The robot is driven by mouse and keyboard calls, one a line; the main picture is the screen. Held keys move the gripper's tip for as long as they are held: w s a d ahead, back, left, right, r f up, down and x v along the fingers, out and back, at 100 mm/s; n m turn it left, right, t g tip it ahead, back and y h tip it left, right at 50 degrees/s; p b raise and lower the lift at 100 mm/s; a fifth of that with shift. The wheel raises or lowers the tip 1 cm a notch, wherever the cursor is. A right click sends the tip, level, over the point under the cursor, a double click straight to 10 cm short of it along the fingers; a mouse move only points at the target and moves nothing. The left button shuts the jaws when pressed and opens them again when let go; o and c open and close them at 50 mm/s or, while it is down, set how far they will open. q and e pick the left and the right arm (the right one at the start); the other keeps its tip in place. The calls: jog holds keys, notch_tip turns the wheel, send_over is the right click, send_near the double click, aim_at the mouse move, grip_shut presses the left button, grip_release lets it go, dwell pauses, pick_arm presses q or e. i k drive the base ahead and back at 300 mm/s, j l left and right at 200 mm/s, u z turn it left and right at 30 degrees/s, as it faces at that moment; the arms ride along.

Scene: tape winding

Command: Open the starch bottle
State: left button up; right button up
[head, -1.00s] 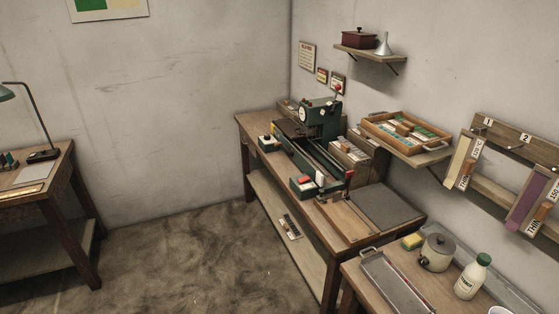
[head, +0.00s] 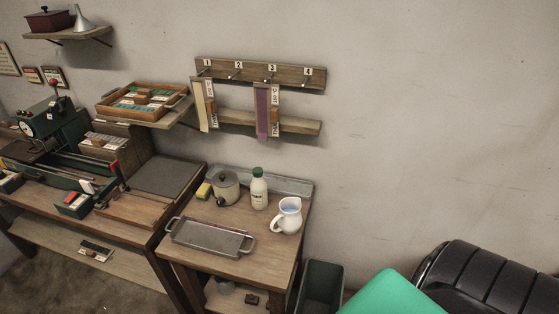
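The starch bottle (head: 259,190) is a white bottle with a green cap (head: 257,171) on it. It stands upright near the back of the small wooden table (head: 210,258), between a lidded pot and a white jug. The label is too small to read clearly. Neither of my grippers shows in the head view. Nothing is touching the bottle.
Around the bottle are the grey pot (head: 226,189), the white jug (head: 287,216), a yellow sponge (head: 203,191) and a metal tray (head: 209,238). A dark bin (head: 320,286) stands right of the table. Numbered hooks (head: 260,73) hang on the wall above.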

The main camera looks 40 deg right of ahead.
aim_at(259, 189)
jog(key=z, duration=1.05)
